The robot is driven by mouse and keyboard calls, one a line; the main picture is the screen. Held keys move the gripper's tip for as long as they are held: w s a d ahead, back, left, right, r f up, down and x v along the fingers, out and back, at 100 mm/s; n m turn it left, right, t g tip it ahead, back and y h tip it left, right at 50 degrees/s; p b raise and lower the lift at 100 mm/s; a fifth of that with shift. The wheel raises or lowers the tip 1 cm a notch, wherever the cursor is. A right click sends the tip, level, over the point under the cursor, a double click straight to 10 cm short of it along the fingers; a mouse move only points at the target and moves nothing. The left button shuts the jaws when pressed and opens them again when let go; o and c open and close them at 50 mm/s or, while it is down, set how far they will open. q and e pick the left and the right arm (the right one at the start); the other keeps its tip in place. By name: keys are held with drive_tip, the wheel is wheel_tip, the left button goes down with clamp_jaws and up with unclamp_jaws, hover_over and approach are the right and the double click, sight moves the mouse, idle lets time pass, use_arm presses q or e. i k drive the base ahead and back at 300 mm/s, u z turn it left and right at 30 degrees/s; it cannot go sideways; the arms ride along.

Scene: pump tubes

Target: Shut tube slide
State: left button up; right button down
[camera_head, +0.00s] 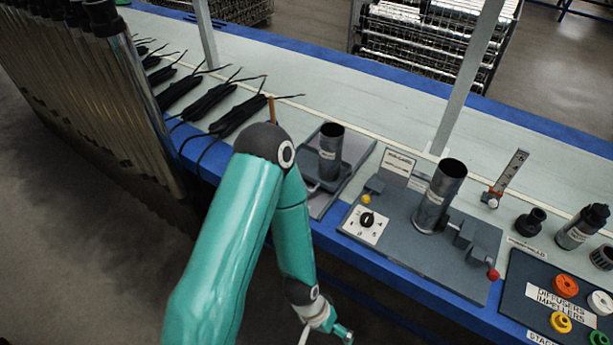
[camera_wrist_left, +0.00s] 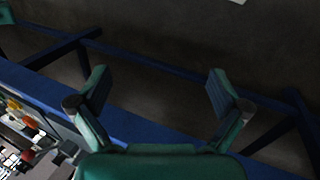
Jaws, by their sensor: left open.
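A short dark tube (camera_head: 331,150) stands upright on a grey sliding tray (camera_head: 320,203) at the middle of the bench. To its right, a wider grey tube (camera_head: 440,195) stands on a dark panel (camera_head: 410,246) with a dial and a red-knobbed lever. I cannot tell for sure which of these is the tube slide. My left gripper (camera_head: 328,334) is low in front of the bench edge, apart from both, and partly cut off by the frame. In the left wrist view its fingers (camera_wrist_left: 158,92) are spread with nothing between them. My right gripper is not in view.
The bench's blue front edge (camera_head: 375,268) lies beside my left arm. Black cable bundles (camera_head: 235,115) lie at the left, near a rack of long metal tubes (camera_head: 90,110). An impeller board (camera_head: 560,300) with coloured rings is at the right. Posts (camera_head: 465,85) rise from the bench.

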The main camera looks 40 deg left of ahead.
sight(312, 171)
drive_tip(key=z, duration=0.05)
drive_tip(key=i, duration=0.3)
drive_tip(key=u, duration=0.85)
